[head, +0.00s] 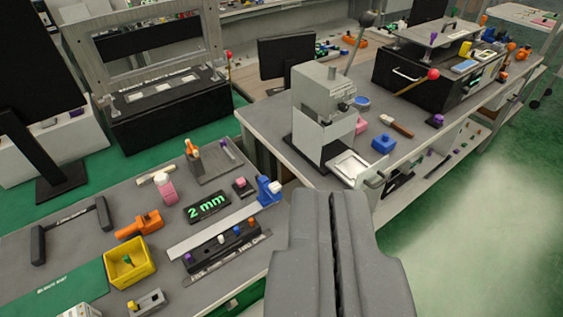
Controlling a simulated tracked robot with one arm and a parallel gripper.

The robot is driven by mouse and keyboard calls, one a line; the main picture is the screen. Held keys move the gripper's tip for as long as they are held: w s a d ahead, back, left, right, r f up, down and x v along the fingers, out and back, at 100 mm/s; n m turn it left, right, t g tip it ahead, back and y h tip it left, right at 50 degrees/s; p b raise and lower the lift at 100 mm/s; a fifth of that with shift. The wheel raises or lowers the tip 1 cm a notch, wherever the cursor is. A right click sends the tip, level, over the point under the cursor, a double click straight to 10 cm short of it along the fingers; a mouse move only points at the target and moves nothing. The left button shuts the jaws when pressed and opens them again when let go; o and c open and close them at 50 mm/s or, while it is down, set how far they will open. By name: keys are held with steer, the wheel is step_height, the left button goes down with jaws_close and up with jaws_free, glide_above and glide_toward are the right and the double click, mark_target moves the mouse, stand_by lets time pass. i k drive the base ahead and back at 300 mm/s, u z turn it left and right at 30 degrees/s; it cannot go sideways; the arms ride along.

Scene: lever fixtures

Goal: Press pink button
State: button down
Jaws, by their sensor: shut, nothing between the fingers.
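A small pink button (240,182) sits on a dark square base on the grey bench at the left, just beyond a black display reading "2 mm" (208,207). My gripper (343,198) fills the lower middle of the view with its two grey fingers together and nothing between them. In the picture it lies to the right of and below the button, clearly apart from it. My gripper hides part of the bench edge and floor beneath it.
A blue fixture (268,190) stands right beside the button. A black block with coloured knobs (225,248), a pink bottle (166,190) and a yellow bin (129,262) share the bench. A grey press (322,115) stands on the right-hand bench. Green floor is free at right.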

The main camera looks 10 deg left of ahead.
mark_target(240, 181)
steer(key=z, duration=0.3)
steer(key=i, duration=1.25)
steer(key=u, duration=0.05)
